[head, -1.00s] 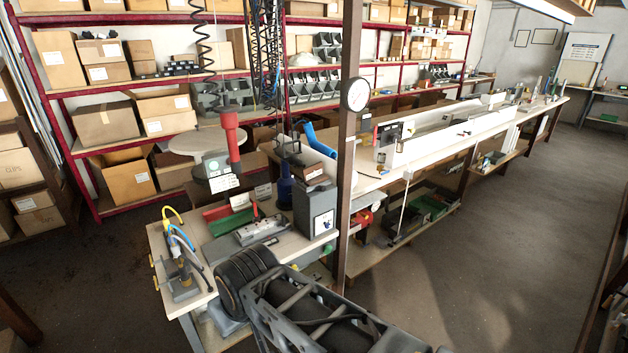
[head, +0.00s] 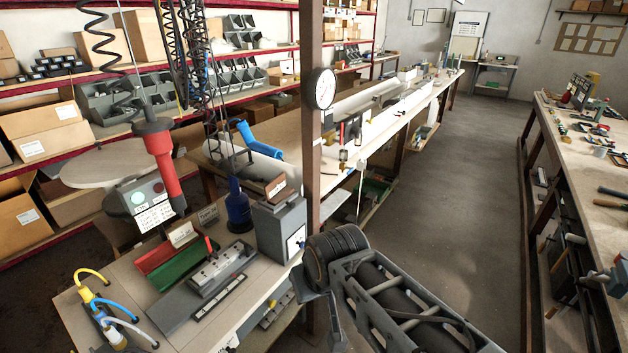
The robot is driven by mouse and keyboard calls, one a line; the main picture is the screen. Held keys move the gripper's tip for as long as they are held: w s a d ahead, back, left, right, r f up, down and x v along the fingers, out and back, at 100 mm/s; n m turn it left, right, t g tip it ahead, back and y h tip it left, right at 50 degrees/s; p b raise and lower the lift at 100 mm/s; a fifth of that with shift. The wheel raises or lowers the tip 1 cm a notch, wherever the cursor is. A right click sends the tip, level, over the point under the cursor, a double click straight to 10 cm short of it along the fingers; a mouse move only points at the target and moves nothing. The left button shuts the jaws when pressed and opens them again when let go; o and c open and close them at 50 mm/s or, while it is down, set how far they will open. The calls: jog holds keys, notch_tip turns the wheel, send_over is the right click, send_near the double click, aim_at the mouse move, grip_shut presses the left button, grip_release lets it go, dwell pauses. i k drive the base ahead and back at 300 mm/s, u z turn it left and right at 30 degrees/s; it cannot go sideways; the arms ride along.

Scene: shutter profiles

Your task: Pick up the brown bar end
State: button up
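I cannot make out a brown bar end for certain in the head view. A small brown block with a pale label (head: 276,186) lies on top of a grey box (head: 281,229) at the near bench's right end; I cannot tell whether it is the bar end. My arm reaches in from the bottom right, just right of the near bench (head: 120,301). My gripper's fingers do not show.
The near bench holds a dark blue bottle (head: 237,207), red and green trays (head: 172,262), and yellow and blue hoses (head: 98,301). A brown post (head: 312,130) stands beside the grey box. A long bench (head: 600,165) runs along the right, with clear floor (head: 455,170) between.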

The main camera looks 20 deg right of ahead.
aim_at(277, 190)
jog(key=z, duration=0.15)
jog(key=i, duration=1.05)
jog(key=u, duration=0.35)
